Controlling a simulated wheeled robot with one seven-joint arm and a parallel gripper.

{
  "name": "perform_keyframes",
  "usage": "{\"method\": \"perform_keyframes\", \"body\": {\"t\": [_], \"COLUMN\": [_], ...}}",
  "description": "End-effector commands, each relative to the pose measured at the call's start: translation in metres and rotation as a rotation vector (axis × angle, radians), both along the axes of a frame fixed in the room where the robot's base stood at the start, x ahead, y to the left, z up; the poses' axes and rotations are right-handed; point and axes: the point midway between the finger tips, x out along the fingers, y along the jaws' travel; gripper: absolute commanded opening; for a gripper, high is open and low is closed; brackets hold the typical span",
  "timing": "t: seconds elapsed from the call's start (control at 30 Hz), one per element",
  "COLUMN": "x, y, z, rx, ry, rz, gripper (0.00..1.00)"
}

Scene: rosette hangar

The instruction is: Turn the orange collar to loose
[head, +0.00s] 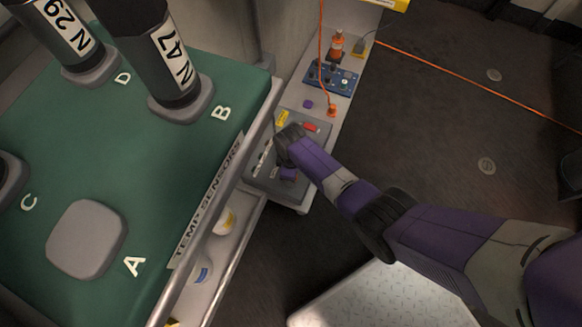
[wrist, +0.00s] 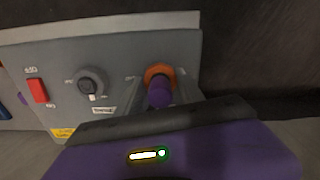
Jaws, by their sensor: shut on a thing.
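The orange collar (wrist: 158,74) sits at the right of the grey control panel in the wrist view. A rounded purple part (wrist: 160,94) covers its lower middle; I cannot tell whether this is my finger or a knob. My gripper (head: 287,172) reaches down to the panel in the head view and hides the collar there. It is shut on the collar, with the fingertips mostly hidden. Any loose or tight marks beside the collar are too small to read.
The grey panel (wrist: 125,55) also carries a dark rotary knob (wrist: 91,84) and a red switch (wrist: 37,91). Behind it stand a blue panel (head: 333,79) and an orange bottle (head: 336,45). A metal rail (head: 212,217) edges the green table at left. Open dark floor lies right.

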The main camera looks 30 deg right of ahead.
Motion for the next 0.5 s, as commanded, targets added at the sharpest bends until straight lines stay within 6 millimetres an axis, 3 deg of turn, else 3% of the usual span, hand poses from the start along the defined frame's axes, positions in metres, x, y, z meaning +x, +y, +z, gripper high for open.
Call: {"method": "perform_keyframes", "body": {"t": [0.5], "x": [0.0015], "y": [0.0007], "z": [0.0005], "rx": [0.001], "ry": [-0.004], "rz": [0.035], "gripper": [0.04]}}
